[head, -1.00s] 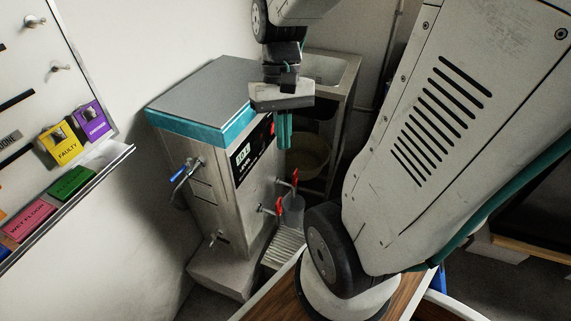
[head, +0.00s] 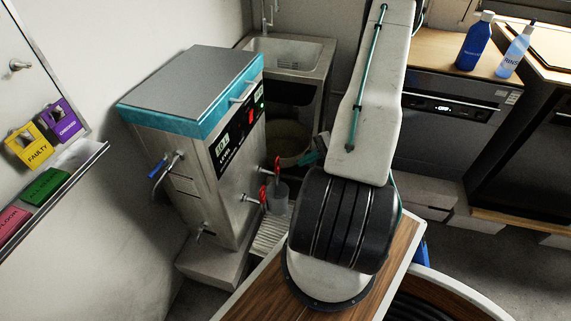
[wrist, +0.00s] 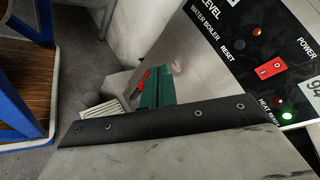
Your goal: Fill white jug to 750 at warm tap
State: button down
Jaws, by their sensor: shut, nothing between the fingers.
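One red lever (head: 277,164) is farther back and another (head: 262,194) is nearer. A blue-levered tap (head: 160,167) is on the boiler's left face. I cannot tell which tap is warm or read the jug's level. My gripper (head: 309,158) is partly hidden by my arm, right of the taps and apart from the jug. In the wrist view its teal fingers (wrist: 157,90) are shut and empty, with a red lever (wrist: 143,77) beyond them.
A sink (head: 292,57) stands behind the boiler, with a round bucket (head: 290,140) below it. A rack with yellow and purple boxes (head: 30,145) hangs at left. Blue bottles (head: 475,42) stand on the right counter. The boiler panel (wrist: 265,55) is close in the wrist view.

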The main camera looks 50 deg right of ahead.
aim_at(278, 161)
jog(key=d+f+t+h, duration=0.7)
jog(key=d+f+t, duration=0.2)
jog(key=f, duration=0.5)
jog(key=shift+s+d+f+t, duration=0.35)
jog(key=shift+d+t, duration=0.05)
jog(key=shift+d, duration=0.05)
jog(key=x, duration=1.4)
jog(key=shift+d, duration=0.15)
